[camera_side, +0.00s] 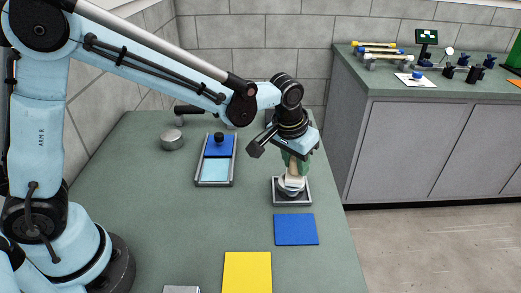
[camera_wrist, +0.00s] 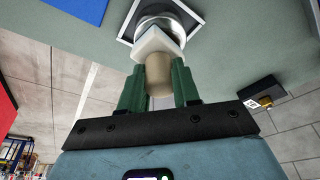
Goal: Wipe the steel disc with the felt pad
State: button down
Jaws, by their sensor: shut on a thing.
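My gripper (camera_side: 296,163) has its green fingers shut on the tan handle of the felt pad (camera_side: 293,182). In the wrist view, my gripper (camera_wrist: 159,82) grips the handle from both sides, and the white felt pad (camera_wrist: 159,42) sits at its far end. The steel disc (camera_side: 288,191) lies in a pale-rimmed square tray (camera_side: 292,204) directly below the pad. The disc also shows in the wrist view (camera_wrist: 168,14). The pad covers part of it and looks to be on or just above it; contact is hard to tell.
A blue square (camera_side: 296,229) and a yellow square (camera_side: 247,272) lie in front of the tray. A framed tray (camera_side: 215,184) with a blue block (camera_side: 219,147) and a metal cylinder (camera_side: 172,141) stand left. A cluttered grey counter (camera_side: 430,91) is at right.

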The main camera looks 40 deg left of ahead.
jog(key=shift+s+a, duration=0.9)
jog(key=shift+w+d, duration=1.25)
jog(key=shift+d, duration=0.05)
jog(key=shift+w+d+r, duration=0.15)
jog(key=shift+w, duration=0.05)
jog(key=shift+s+r, duration=0.1)
jog(key=shift+r, duration=3.9)
jog(key=shift+f, duration=0.25)
